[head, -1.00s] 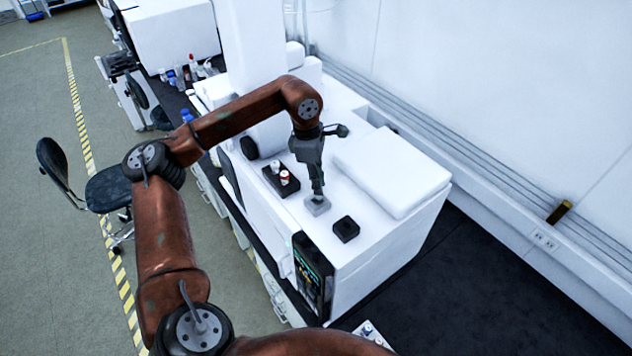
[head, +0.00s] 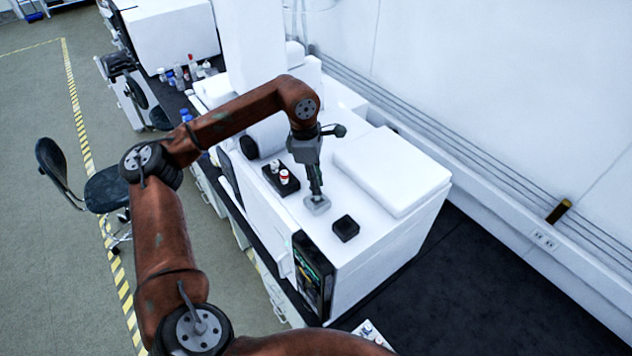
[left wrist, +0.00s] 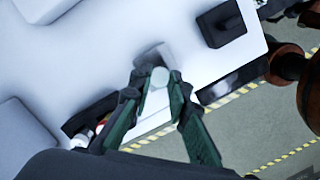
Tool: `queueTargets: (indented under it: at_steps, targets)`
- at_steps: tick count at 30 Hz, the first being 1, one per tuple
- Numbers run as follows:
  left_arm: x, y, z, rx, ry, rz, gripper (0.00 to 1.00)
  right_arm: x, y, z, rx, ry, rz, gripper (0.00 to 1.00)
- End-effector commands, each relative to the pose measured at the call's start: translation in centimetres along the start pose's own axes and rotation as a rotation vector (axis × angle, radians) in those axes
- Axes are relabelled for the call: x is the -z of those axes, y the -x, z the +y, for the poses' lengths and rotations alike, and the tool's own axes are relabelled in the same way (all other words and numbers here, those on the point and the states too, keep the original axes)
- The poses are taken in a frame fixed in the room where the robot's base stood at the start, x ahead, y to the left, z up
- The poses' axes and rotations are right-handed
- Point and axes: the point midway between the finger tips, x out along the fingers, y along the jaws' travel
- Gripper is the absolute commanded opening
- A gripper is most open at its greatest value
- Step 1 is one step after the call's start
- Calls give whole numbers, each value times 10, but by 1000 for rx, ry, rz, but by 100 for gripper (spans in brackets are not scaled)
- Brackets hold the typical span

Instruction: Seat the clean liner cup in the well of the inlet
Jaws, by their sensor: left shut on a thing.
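The inlet (head: 317,205) is a small grey square block on top of the white instrument. My left gripper (head: 316,193) points down right over it. In the left wrist view, the fingers of the left gripper (left wrist: 158,84) are shut on a pale round cup (left wrist: 160,76), which I take to be the liner cup. The grey inlet (left wrist: 150,57) lies just beyond and partly behind the cup. The well is hidden, so I cannot tell whether the cup is inside it or above it. My right gripper is not in view.
A black block (head: 346,229) stands on the instrument just right of the inlet. A black tray (head: 271,179) with small white and red-marked pieces stands to the left. A raised white panel (head: 392,172) lies behind. The instrument's front edge and screen (head: 312,275) are close by.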

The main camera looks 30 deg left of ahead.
Motion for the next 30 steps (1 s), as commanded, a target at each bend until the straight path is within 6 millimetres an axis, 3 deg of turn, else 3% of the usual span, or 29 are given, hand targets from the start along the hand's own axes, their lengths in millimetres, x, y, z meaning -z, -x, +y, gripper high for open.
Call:
queueTargets:
  at_steps: [17,30]
  targets:
    - [3,-20,2,0,0,0,4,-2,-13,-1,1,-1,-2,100]
    - [3,-22,2,0,0,0,4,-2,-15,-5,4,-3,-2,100]
